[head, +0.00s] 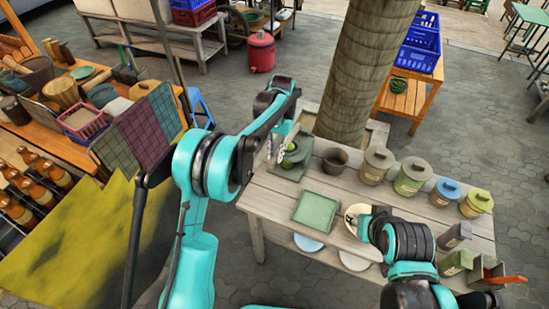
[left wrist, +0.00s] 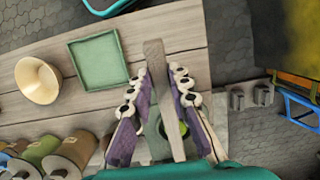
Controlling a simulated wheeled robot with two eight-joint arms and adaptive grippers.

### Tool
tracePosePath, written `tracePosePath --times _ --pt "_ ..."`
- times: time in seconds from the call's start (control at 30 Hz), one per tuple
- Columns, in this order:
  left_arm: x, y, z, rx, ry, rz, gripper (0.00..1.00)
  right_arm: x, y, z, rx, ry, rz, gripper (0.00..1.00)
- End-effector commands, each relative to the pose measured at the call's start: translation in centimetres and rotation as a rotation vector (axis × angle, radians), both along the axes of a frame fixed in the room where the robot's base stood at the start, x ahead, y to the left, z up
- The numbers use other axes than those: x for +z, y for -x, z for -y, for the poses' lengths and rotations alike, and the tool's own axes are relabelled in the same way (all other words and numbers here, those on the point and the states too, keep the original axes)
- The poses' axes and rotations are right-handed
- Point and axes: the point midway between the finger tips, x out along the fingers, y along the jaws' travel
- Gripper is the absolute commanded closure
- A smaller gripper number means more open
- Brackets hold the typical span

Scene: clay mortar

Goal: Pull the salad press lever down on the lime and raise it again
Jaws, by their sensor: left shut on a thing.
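The salad press (head: 290,167) stands at the left rear of the wooden table, with a green lime (head: 292,148) in it. In the left wrist view, the press lever (left wrist: 155,62) is a pale wooden bar running between the two purple fingers of my left gripper (left wrist: 161,90). The gripper is shut on this lever. Part of the lime (left wrist: 183,128) shows below the bar, between the fingers. In the head view my left gripper (head: 280,142) is small beside the lime, partly hidden by my arm. My right arm is over the table's right front; its fingers do not show.
A green square tray (head: 315,211) lies in front of the press. A cream bowl (head: 351,213), a dark bowl (head: 335,160) and several lidded canisters (head: 411,177) stand to the right. A tree trunk (head: 366,70) rises behind the table.

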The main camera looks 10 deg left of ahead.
Motion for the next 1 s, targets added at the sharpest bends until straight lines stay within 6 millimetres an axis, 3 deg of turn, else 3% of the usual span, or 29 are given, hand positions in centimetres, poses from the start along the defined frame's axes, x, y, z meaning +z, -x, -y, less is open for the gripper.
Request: tracePosePath --times 0.03,0.2,0.67,0.7,0.77,1.0 --pt "1.5 -0.6 0.2 -0.001 -0.012 -0.033 1.00 1.2 0.0 0.0 0.000 0.000 0.000 0.60" --pt "3.4 -1.4 0.4 0.000 -0.040 -0.122 1.00 2.5 0.0 0.0 0.000 0.000 0.000 0.60" --pt "3.9 -1.5 0.5 0.000 -0.053 -0.160 1.00 2.7 0.0 0.0 0.000 0.000 0.000 0.60" --pt "3.9 -1.5 0.5 0.000 -0.053 -0.160 0.74 2.7 0.0 0.0 0.000 0.000 0.000 0.60" --pt "3.9 -1.5 0.5 0.000 -0.053 -0.160 0.60 2.7 0.0 0.0 0.000 0.000 0.000 0.60" --pt "3.9 -1.5 0.5 0.000 -0.053 -0.162 0.60 2.7 0.0 0.0 0.000 0.000 0.000 0.60"
